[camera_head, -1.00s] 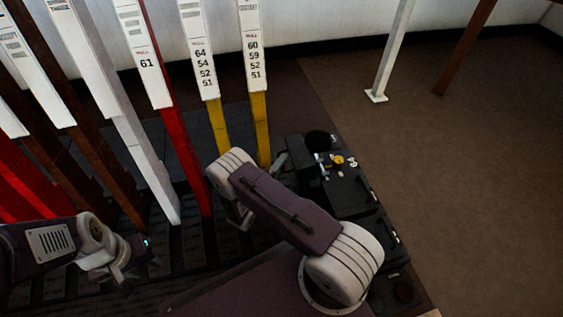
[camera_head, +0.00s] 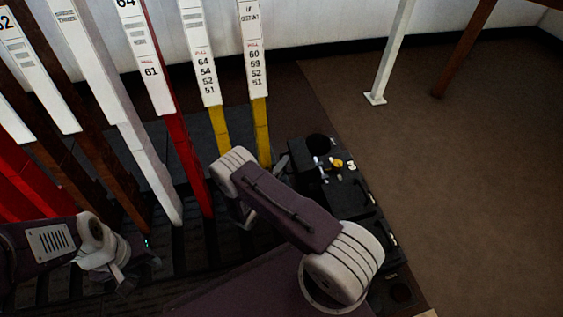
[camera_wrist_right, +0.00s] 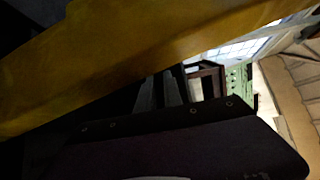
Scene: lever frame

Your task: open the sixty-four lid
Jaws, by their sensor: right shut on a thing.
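I cannot pick out a lid marked sixty-four. The red lever (camera_head: 188,163) has a white plate with a partly cut-off 64 at the top and 61 lower down. A yellow lever (camera_head: 219,128) beside it lists 64 among several numbers. My right arm covers the low ends of the yellow levers. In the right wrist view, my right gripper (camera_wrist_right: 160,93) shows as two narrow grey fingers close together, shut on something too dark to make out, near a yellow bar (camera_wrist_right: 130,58). My left gripper (camera_head: 125,272) is at the lower left, apart from the red lever; its jaw opening is unclear.
More brown, white and red levers stand in a row at the left. A black box (camera_head: 350,193) with small knobs stands right of the yellow levers, close to my right arm.

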